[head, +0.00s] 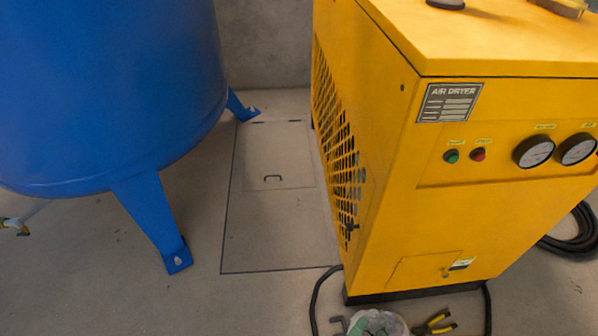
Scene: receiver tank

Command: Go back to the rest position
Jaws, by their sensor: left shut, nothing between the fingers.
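I see no part of either gripper that I can make out in the head view. The blue tank (110,90) stands at the left on blue legs (152,215). The yellow air dryer (400,150) stands at the right, with a green and a red button and two round gauges (534,151) on its front.
A floor hatch (278,220) with a small handle lies between tank and dryer. In front of the dryer are a black cable (315,295), a container of greyish things (378,321) and yellow-black pliers (436,324). A coiled black hose (575,243) lies at right. A brass fitting (15,226) is at far left.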

